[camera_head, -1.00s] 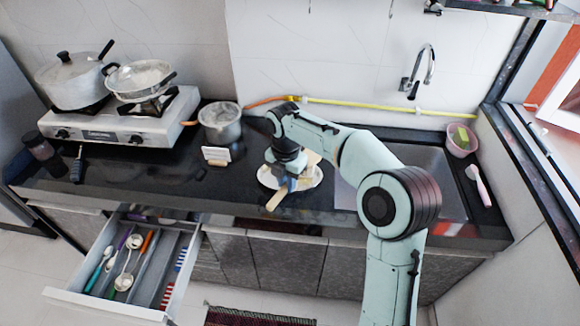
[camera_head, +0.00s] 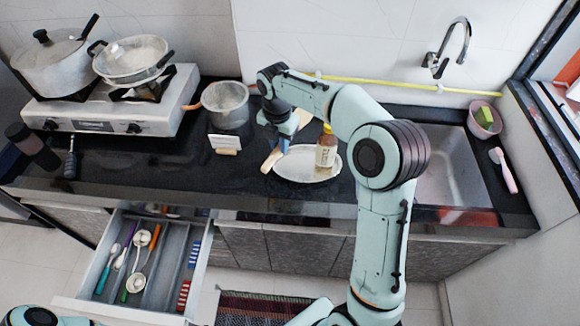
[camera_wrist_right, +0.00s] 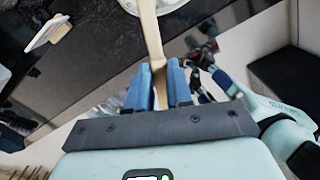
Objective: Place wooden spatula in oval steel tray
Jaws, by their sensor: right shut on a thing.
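The wooden spatula (camera_head: 271,161) is tilted in my right gripper (camera_head: 284,145), its near end pointing down left. A tan piece (camera_head: 302,119) beyond the gripper looks like its other end. In the right wrist view the spatula (camera_wrist_right: 149,30) runs up from between the two blue fingers (camera_wrist_right: 158,85). The oval steel tray (camera_head: 290,177) lies on the black counter, and the gripper is at its back left rim. Only part of the tray (camera_wrist_right: 129,5) shows at the top of the wrist view. My left gripper is out of view.
A bottle (camera_head: 326,150) stands on the tray's right part. A steel pot (camera_head: 226,108) and a small white card holder (camera_head: 224,143) stand to the left. The sink (camera_head: 452,165) is at the right. An open drawer (camera_head: 142,265) with utensils juts out at the front left.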

